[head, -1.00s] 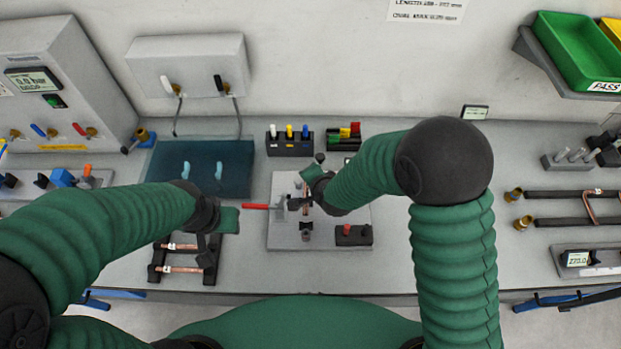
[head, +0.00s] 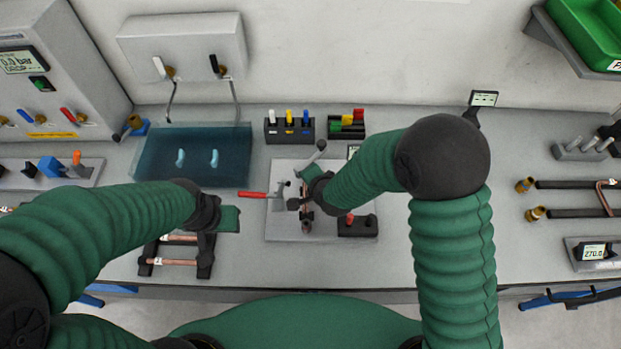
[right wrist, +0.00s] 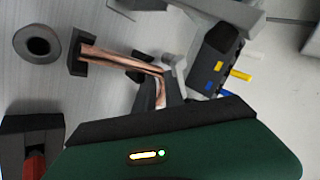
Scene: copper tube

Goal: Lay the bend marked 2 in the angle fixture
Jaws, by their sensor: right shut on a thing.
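A bent copper tube (right wrist: 125,60) shows in the right wrist view. One leg lies at a dark block (right wrist: 75,55); the other runs down to my right gripper (right wrist: 162,105), which is shut on it. No number is readable on it. In the head view my right gripper (head: 305,192) is over a grey plate (head: 282,228) with dark blocks and a red-handled clamp (head: 255,195), and copper (head: 305,212) shows below it. I cannot tell whether the tube is fully seated. My left gripper (head: 222,218) hangs by a black rack (head: 205,260); its jaws are unclear.
The black rack holds copper tubes (head: 180,262). A block with coloured pens (head: 290,130) stands behind the plate. A small dark block with a red knob (head: 357,226) is at its right. A bent copper tube (head: 603,197) lies across black rods at far right.

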